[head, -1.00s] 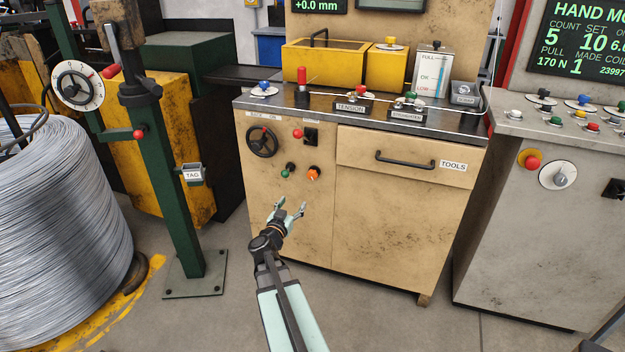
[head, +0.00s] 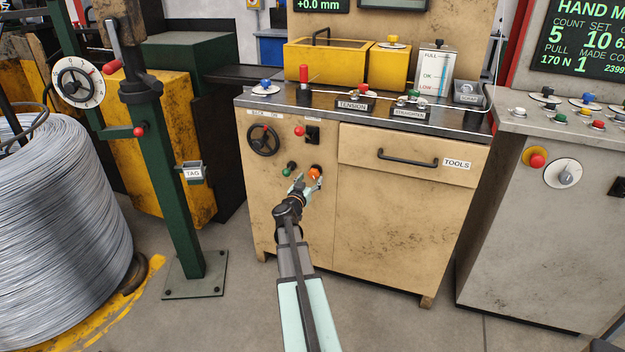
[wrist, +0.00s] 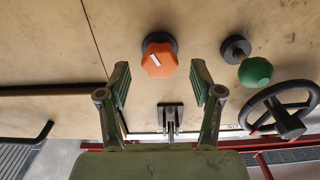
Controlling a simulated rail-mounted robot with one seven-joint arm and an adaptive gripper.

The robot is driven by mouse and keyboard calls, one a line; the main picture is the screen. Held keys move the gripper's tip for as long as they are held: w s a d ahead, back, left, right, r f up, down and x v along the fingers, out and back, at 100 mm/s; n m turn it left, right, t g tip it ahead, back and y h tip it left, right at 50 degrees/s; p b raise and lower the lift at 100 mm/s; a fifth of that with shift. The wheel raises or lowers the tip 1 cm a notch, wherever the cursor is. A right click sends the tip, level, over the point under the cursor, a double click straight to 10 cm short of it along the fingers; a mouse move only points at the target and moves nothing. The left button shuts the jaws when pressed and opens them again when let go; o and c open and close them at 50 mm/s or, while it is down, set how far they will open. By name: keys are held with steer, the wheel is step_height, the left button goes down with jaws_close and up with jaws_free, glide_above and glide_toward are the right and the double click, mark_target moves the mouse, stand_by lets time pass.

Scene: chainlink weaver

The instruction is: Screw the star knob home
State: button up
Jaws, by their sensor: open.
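The orange star knob (head: 315,172) sits on the tan cabinet front, below the black switch block. In the wrist view the knob (wrist: 158,60) has a white mark and a dark round collar behind it. My gripper (head: 306,184) is close to the knob in the head view and partly overlaps it. In the wrist view my open gripper (wrist: 160,82) has one finger on each side of the knob's line, with clear gaps. No finger appears to touch the knob. The exact depth between fingertips and knob is hard to tell.
A green knob (wrist: 255,71) stands beside the orange one, with a black handwheel (wrist: 280,113) past it. A black switch block (head: 312,135) is above the knob. A drawer handle (head: 408,160) sticks out to the right. The floor before the cabinet is clear.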

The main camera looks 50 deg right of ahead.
steer(key=shift+x, duration=1.45)
steer(key=c, duration=1.1)
